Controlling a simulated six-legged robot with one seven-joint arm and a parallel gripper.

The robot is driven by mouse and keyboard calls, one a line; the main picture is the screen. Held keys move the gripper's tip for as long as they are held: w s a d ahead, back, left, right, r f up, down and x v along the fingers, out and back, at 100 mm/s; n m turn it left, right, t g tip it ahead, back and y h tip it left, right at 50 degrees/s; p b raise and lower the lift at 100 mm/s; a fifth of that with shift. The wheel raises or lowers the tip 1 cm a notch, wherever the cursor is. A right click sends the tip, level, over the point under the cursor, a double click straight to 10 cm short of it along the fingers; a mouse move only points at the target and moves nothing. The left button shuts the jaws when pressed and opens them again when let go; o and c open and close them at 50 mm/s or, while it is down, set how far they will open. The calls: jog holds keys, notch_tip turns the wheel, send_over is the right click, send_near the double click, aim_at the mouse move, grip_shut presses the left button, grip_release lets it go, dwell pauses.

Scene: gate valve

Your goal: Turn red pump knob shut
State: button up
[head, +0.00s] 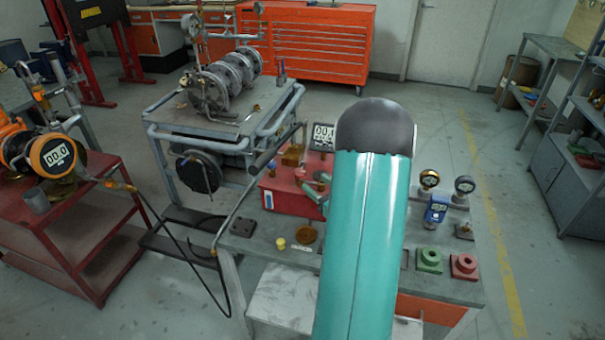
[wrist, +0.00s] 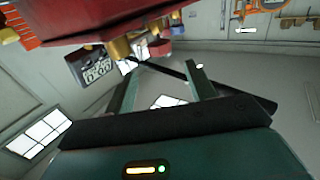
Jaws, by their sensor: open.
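The red pump (head: 285,197) sits on the grey bench in the head view, left of my arm. Its right side is hidden behind my teal arm. A red body (wrist: 65,32) that looks like the pump fills the upper left of the wrist view, with a brass fitting (wrist: 119,48) below it. A small red round part (wrist: 159,47) shows just beyond my fingers; I cannot tell if it is the knob. My gripper (wrist: 163,72) is open, with nothing seen between its fingers. In the head view my gripper is mostly hidden by my arm.
A digital gauge (head: 322,137) stands behind the pump. Gauges (head: 464,186), a blue instrument (head: 437,209), and green (head: 428,261) and red blocks (head: 464,266) occupy the bench's right side. A valve cart (head: 222,122) stands behind left. A black hose (head: 192,262) hangs left of the bench.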

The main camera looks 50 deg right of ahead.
aim_at(303, 174)
jog(key=w, duration=0.7)
jog(key=shift+w+d, duration=0.1)
jog(key=shift+d, duration=0.3)
jog(key=shift+c, duration=0.4)
jog(key=c, duration=0.9)
